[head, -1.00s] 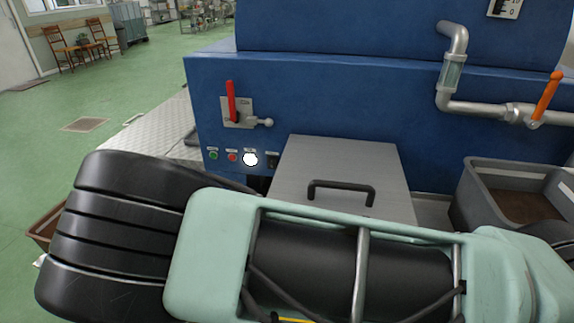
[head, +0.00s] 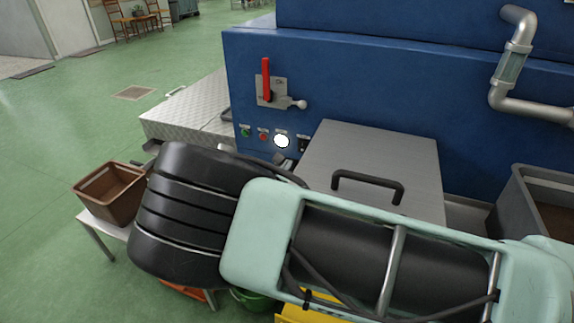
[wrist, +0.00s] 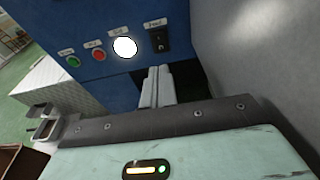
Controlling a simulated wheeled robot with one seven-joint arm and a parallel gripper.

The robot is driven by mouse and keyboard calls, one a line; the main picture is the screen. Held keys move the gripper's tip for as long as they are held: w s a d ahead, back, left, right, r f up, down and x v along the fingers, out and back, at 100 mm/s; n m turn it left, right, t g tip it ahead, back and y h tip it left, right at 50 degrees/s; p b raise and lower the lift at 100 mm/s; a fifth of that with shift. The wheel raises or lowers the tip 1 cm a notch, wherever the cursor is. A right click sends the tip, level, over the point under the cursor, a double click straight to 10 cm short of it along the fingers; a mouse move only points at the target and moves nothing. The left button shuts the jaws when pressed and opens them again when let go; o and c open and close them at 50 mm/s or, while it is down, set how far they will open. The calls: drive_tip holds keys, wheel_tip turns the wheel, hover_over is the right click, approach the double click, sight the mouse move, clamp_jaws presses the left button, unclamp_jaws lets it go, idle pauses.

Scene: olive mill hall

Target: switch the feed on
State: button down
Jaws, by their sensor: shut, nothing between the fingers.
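On the blue machine's panel, a black switch (head: 303,144) sits at the right end of a row of controls. It also shows in the wrist view (wrist: 157,37), with a small label above it that I cannot read clearly. Left of it are a lit white round lamp (wrist: 125,47), a red button (wrist: 98,55) and a green button (wrist: 73,62). My gripper (wrist: 158,72) is shut and empty. In the wrist view its fingertips show just below the switch, with no clear contact. In the head view my arm hides most of the gripper.
A red lever (head: 266,80) stands upright on the panel above the buttons. A grey lid with a black handle (head: 368,184) juts out right of the switch, close beside my gripper. A brown crate (head: 110,192) stands at left; a grey bin (head: 540,200) is at right.

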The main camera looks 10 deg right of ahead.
sight(302, 144)
drive_tip(key=x, duration=0.3)
drive_tip(key=r+x, duration=0.1)
drive_tip(key=x, duration=0.3)
drive_tip(key=p+x, duration=0.1)
drive_tip(key=x, duration=0.2)
drive_tip(key=shift+w+d+r, duration=0.1)
drive_tip(key=shift+w+d, duration=0.1)
drive_tip(key=shift+w, duration=0.2)
drive_tip(key=shift+r, duration=0.1)
